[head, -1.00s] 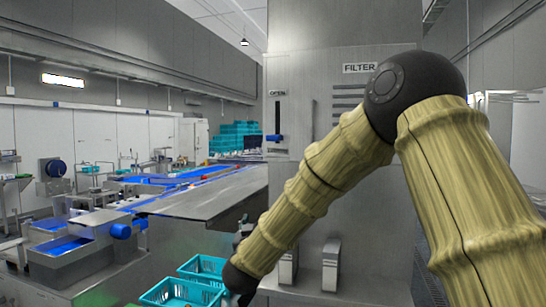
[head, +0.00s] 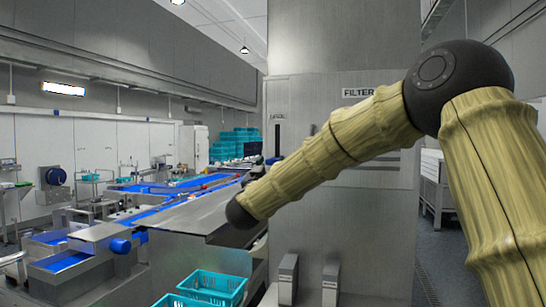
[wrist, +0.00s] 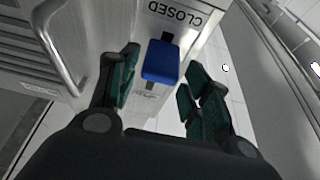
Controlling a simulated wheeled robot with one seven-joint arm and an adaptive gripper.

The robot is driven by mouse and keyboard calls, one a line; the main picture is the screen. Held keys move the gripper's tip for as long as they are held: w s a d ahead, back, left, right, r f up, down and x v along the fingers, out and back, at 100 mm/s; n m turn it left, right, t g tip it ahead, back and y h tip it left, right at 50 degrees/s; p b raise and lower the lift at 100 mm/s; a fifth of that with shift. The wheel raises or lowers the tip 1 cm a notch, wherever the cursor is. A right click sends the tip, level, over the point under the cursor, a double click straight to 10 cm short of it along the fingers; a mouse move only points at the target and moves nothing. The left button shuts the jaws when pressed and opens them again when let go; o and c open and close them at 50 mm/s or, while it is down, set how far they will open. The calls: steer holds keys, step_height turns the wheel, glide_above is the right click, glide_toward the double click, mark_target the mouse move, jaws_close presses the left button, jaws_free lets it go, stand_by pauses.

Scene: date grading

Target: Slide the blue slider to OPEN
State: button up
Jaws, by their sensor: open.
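The blue slider (wrist: 161,62) shows in the wrist view on a pale metal panel, below an upside-down CLOSED label (wrist: 174,12). My gripper (wrist: 162,70) is open, with one dark green finger on each side of the slider. I see gaps on both sides, and cannot tell whether any finger touches it. In the head view a bit of the slider (head: 271,160) shows at the lower end of a dark vertical slot (head: 278,138), under a small label (head: 278,116).
A metal handle (wrist: 58,48) stands out from the surface at the left of the wrist view.

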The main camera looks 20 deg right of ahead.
mark_target(271, 164)
steer(key=shift+p+x, duration=0.55)
steer(key=shift+x, duration=1.2)
steer(key=shift+f, duration=0.1)
